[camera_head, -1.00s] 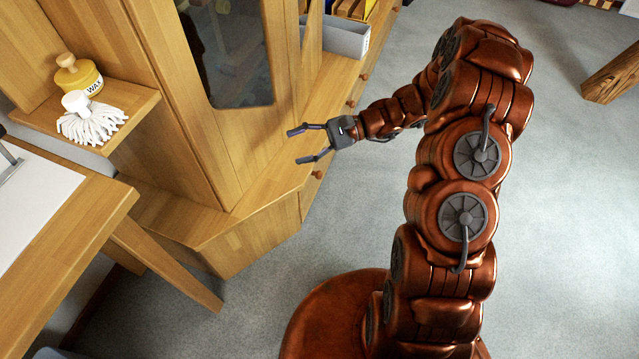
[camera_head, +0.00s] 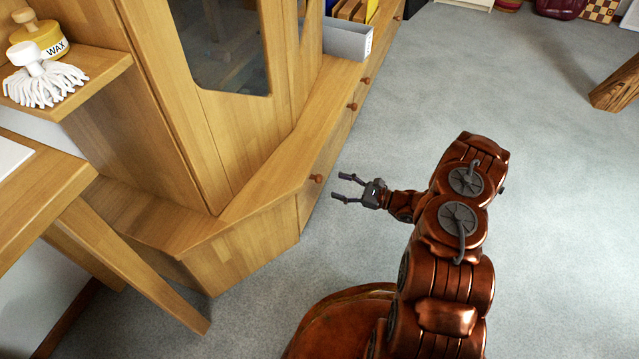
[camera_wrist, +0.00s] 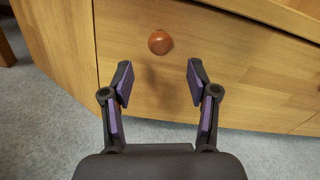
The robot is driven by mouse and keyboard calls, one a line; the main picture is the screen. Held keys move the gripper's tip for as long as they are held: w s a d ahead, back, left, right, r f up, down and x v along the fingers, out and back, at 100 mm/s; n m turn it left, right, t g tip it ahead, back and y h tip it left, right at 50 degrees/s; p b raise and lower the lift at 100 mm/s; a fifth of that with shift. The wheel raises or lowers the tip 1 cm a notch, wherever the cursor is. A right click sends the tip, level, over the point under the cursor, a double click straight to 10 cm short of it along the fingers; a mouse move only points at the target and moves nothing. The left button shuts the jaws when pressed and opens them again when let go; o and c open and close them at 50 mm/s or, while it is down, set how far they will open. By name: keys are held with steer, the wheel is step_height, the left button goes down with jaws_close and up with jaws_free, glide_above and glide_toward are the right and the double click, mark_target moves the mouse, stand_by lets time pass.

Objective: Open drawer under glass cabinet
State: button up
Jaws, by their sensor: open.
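The glass cabinet (camera_head: 225,45) stands at the upper left in the head view, on a wooden base. The drawer (camera_head: 310,192) beneath it is a wooden front with a round brown knob (camera_head: 317,178), and it looks shut. The wrist view shows the drawer front (camera_wrist: 240,85) and the knob (camera_wrist: 160,42) just beyond my fingertips, slightly left of the middle between them. My gripper (camera_head: 341,188) is open and empty, pointing at the drawer front. In the wrist view, my gripper (camera_wrist: 159,80) has its two fingers apart, with the knob not between them.
More knobs (camera_head: 352,106) sit on drawers farther along the base. A grey box (camera_head: 347,40) stands on the ledge. A wooden desk (camera_head: 60,185) is at the left. A timber post (camera_head: 617,88) is at the right. The grey carpet (camera_head: 555,200) is mostly clear.

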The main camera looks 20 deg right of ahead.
mark_target(322, 181)
steer(key=shift+b+x, duration=1.4)
steer(key=shift+x, duration=2.45)
jaws_close()
